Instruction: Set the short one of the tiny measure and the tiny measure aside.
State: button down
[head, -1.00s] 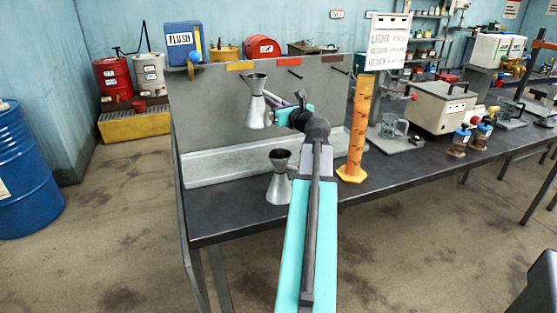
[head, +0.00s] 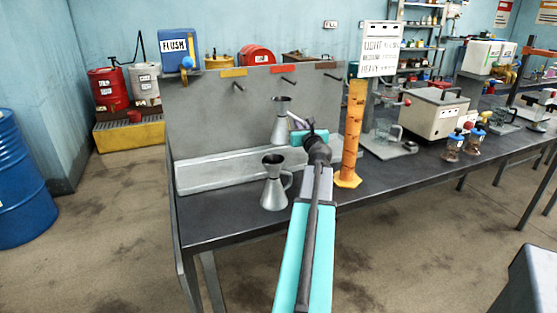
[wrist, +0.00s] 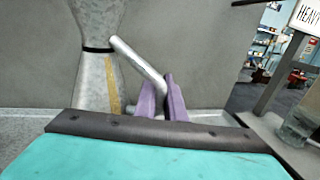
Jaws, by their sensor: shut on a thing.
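One grey metal measure (head: 280,128), waisted with a flared top, is held upright in front of the grey back panel. My gripper (wrist: 165,100) has its purple fingers shut on this measure's handle; in the wrist view its body (wrist: 97,75) shows at the left, cut off at the top. My gripper is partly hidden in the head view. A second, similar measure (head: 273,190) with a dark opening and a side handle stands upright on the dark bench, nearer and slightly left. I cannot tell which is shorter.
The back panel (head: 205,120) has several bare pegs under coloured labels and a pale ledge (head: 225,175) at its foot. An orange graduated cylinder (head: 353,135) stands close to the right of my arm.

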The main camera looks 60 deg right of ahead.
jog(key=shift+f+b, duration=0.85)
jog(key=shift+f, duration=2.25)
jog(key=shift+f+b, duration=0.55)
jog(key=shift+f, duration=1.3)
jog(key=shift+f, duration=0.2)
jog(key=c, duration=1.8)
grip_release()
jog(key=shift+r, duration=0.1)
jog(key=shift+c, duration=0.2)
jog(key=shift+r, duration=0.15)
